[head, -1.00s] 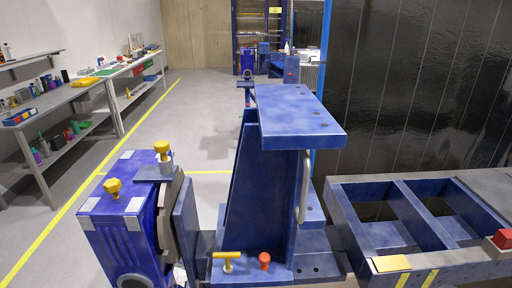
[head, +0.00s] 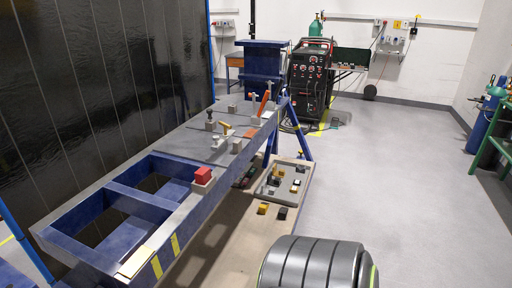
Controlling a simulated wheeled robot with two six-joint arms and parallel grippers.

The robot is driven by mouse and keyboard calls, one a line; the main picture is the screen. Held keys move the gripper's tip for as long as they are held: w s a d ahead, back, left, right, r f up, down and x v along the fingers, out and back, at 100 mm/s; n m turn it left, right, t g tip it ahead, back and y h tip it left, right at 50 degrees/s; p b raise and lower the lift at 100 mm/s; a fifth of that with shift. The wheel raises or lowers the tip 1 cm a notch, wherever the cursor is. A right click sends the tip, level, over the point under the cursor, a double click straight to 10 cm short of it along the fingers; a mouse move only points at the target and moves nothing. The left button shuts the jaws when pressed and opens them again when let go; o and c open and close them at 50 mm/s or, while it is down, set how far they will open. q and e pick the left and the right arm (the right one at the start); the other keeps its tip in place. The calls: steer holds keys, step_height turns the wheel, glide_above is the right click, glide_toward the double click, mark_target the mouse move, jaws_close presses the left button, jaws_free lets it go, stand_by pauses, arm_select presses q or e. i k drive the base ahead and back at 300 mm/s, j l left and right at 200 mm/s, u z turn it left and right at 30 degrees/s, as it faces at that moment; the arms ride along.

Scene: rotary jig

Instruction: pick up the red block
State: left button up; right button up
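The red block (head: 203,174) sits on a small grey block (head: 201,186) on the edge of the long metal-topped bench (head: 192,147). Neither of my grippers shows in the head view. Nothing is touching the red block.
A tray (head: 290,181) of small parts lies on a lower shelf. A dark ribbed cylinder (head: 312,264) fills the bottom centre. The grey floor (head: 400,180) to the right is open.

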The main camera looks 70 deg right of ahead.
mark_target(203, 175)
steer(key=z, duration=1.8)
steer(key=u, duration=0.4)
steer(key=i+l+u, duration=0.15)
steer(key=l+u, duration=0.25)
steer(key=i+l+u, duration=0.15)
steer(key=l+u, duration=1.1)
steer(key=l, duration=1.5)
steer(key=k, duration=0.1)
